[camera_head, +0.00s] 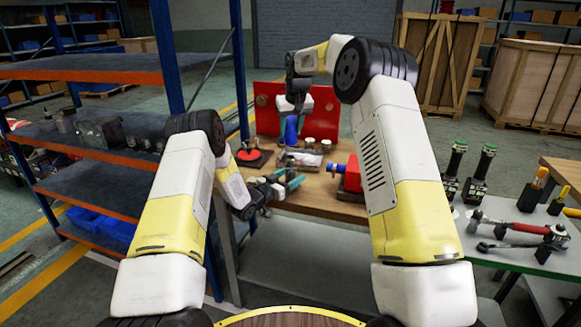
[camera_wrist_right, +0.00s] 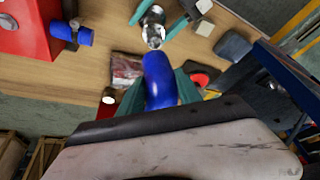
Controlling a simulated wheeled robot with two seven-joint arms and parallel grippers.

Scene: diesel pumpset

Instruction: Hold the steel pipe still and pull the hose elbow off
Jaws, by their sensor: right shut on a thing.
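The blue hose elbow (camera_wrist_right: 160,82) is between the teal fingers of my right gripper (camera_wrist_right: 162,92), which is shut on it. In the head view the elbow (camera_head: 291,130) hangs below my right gripper (camera_head: 292,118). The shiny steel pipe (camera_wrist_right: 153,27) lies just beyond the elbow's far end in the right wrist view; I cannot tell whether they touch. My left gripper (camera_head: 286,182) is low over the bench front. Its teal fingers (camera_wrist_right: 158,18) stand apart, one on each side of the pipe, with a gap showing.
A red block with a blue fitting (camera_head: 342,172) sits right on the wooden bench (camera_head: 320,206). A red panel (camera_head: 322,100) stands behind. A black-and-red disc (camera_head: 252,157) lies left. The blue-post shelf (camera_head: 100,160) is close to my left arm. Tools lie on the right table (camera_head: 510,257).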

